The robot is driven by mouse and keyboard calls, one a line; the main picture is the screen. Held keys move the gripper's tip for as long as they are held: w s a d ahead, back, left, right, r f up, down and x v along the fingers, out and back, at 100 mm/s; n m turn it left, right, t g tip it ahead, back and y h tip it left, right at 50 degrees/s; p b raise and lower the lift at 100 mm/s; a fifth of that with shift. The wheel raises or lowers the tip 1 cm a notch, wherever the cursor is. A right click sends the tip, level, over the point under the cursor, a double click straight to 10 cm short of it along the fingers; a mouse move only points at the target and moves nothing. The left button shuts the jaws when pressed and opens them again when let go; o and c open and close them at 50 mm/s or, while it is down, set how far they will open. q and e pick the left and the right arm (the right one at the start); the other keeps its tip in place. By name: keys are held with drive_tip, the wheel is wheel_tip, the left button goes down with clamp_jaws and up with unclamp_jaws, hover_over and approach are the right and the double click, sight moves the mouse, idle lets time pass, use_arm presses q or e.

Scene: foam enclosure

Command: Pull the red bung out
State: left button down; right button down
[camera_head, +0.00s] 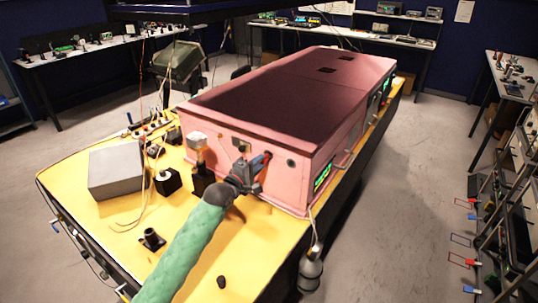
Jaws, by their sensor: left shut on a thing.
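The pink foam enclosure (225,133) with a dark top stands on the yellow table. My left gripper (260,165), at the end of the green-sleeved arm, is at the enclosure's near face. My right gripper is not in view.
On the yellow table (110,255), a grey box (116,170) and several small black fixtures stand to the left, with loose wires. A small black cylinder (221,281) stands near the front. A grey bottle (312,268) hangs off the right edge.

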use_arm(q)
drive_tip(key=shift+p+v, duration=0.65)
drive_tip(key=shift+v, duration=1)
